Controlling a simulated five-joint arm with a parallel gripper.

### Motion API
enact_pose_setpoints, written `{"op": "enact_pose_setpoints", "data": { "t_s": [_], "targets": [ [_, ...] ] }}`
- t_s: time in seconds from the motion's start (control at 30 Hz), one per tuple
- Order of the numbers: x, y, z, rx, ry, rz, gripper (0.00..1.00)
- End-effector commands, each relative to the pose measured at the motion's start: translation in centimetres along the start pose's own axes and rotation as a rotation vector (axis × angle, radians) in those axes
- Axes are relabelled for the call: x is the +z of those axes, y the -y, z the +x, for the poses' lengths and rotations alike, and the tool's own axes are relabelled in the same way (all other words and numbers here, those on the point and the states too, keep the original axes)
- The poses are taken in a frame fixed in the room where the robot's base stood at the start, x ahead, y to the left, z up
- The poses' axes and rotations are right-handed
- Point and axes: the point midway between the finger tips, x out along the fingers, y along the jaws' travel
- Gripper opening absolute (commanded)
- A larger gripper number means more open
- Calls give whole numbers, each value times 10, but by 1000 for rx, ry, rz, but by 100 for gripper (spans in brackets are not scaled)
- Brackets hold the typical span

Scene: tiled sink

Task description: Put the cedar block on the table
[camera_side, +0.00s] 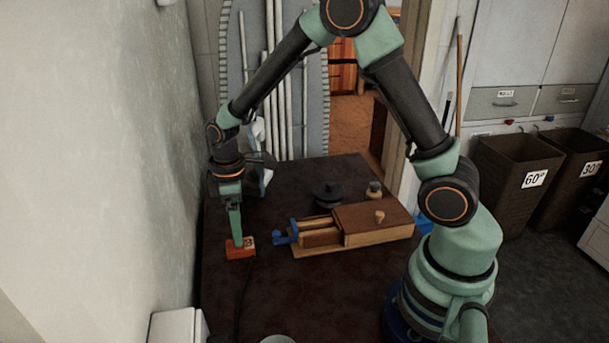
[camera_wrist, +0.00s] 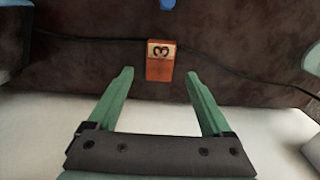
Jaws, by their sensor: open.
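The cedar block (camera_side: 240,251) is a small orange-brown block with a dark mark on a pale label. It rests on the dark brown table (camera_side: 300,283), near the wall at the left. It also shows in the wrist view (camera_wrist: 160,66), beyond the fingertips and midway between them. My gripper (camera_side: 236,236) points down at the block in the side view, and its green fingers overlap the block there. In the wrist view my gripper (camera_wrist: 160,75) has its two fingers wide apart with nothing between them. I cannot tell from the side view whether a finger touches the block.
A wooden box (camera_side: 375,232) with a drawer-like part and a blue handle (camera_side: 284,238) stands right of the block. A black round object (camera_side: 328,195) and a small jar (camera_side: 374,190) are behind it. A dark cable (camera_wrist: 235,75) runs behind the block. The wall (camera_side: 100,150) is close on the left.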

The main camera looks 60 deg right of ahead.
Motion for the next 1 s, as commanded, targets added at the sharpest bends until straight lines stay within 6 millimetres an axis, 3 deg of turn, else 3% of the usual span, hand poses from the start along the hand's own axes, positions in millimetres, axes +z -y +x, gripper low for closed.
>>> {"op": "enact_pose_setpoints", "data": {
  "t_s": [0.2,0.57,0.77,1.0],
  "targets": [
    [-1,-1,-45,4,-4,0,84],
    [3,1,-81,13,-15,27,84],
    [26,11,-125,73,-100,182,84],
    [66,34,-170,143,-242,431,84]
  ]
}}
